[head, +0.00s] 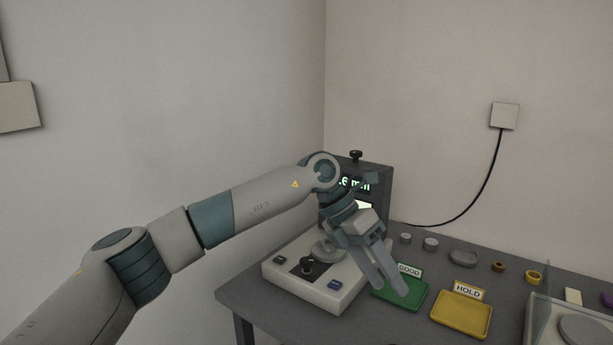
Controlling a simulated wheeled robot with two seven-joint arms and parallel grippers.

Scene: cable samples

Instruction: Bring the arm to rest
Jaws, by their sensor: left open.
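My left arm (255,205) reaches in from the left across the head view. Its gripper (392,288) points down and to the right, in front of the measuring device and over the left part of the green tray. The two fingers are apart, and I see nothing between them. The gripper and wrist hide part of the device's screen (362,205) and part of the green tray (412,301). My right gripper is not in view.
The grey table (250,300) carries the measuring device (320,291), a yellow HOLD tray (461,314), several small rings and discs along the back, and a scale-like unit (585,330) at right. A cable (485,185) hangs from a wall box (504,116).

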